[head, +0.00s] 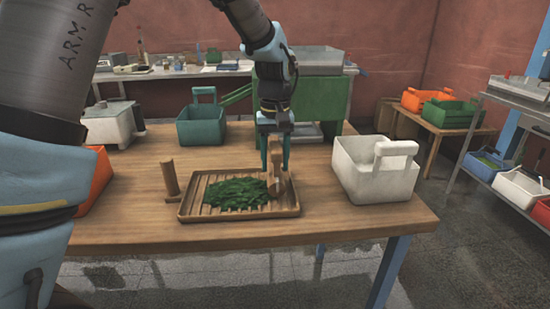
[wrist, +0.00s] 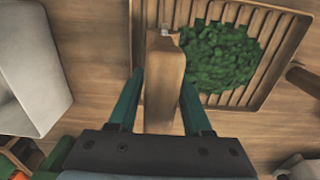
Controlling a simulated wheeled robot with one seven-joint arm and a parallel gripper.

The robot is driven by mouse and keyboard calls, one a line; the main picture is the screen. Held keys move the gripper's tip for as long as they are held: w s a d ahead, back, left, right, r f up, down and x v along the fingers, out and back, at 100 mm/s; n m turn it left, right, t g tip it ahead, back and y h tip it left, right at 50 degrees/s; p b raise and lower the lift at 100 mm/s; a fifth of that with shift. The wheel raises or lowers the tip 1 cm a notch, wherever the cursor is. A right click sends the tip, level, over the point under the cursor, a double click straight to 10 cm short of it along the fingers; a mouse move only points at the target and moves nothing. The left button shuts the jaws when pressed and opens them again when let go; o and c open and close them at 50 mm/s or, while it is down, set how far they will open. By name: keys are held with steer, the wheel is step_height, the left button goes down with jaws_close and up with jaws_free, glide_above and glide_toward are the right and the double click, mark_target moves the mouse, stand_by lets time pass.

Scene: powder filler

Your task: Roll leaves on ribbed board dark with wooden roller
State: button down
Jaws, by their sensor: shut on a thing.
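The ribbed wooden board (head: 188,207) is a shallow rimmed tray on the table. A flat pile of green leaves (head: 238,194) lies on its ribs, left of centre to middle. My gripper (head: 274,163) is above the board's right end, pointing down and shut on the wooden roller (head: 279,185). In the wrist view the roller's handle (wrist: 163,85) stands between the two teal fingers. The roller's lower end is at the right edge of the leaf pile (wrist: 222,58); I cannot tell whether it touches the board or leaves.
A wooden stand with an upright post (head: 171,178) is left of the board. A white basket (head: 375,178) stands to the right, a teal basket (head: 201,128) behind, and a green machine (head: 310,98) at the back. The table's front strip (head: 250,230) is clear.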

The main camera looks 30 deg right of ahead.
step_height(320, 180, down, 2)
steer(key=shift+b, duration=0.45)
steer(key=w+a, duration=0.2)
steer(key=a, duration=0.3)
steer(key=w+a, duration=0.3)
steer(key=a, duration=0.2)
steer(key=w+a+b, duration=0.1)
steer(key=w+a, duration=0.1)
steer(key=a, duration=0.4)
steer(key=shift+w+a+r, duration=0.1)
steer(key=shift+w+r, duration=0.2)
steer(key=shift+r, duration=0.1)
step_height(320, 180, up, 6)
steer(key=p, duration=0.5)
steer(key=shift+r+p, duration=0.2)
steer(key=shift+p, duration=0.1)
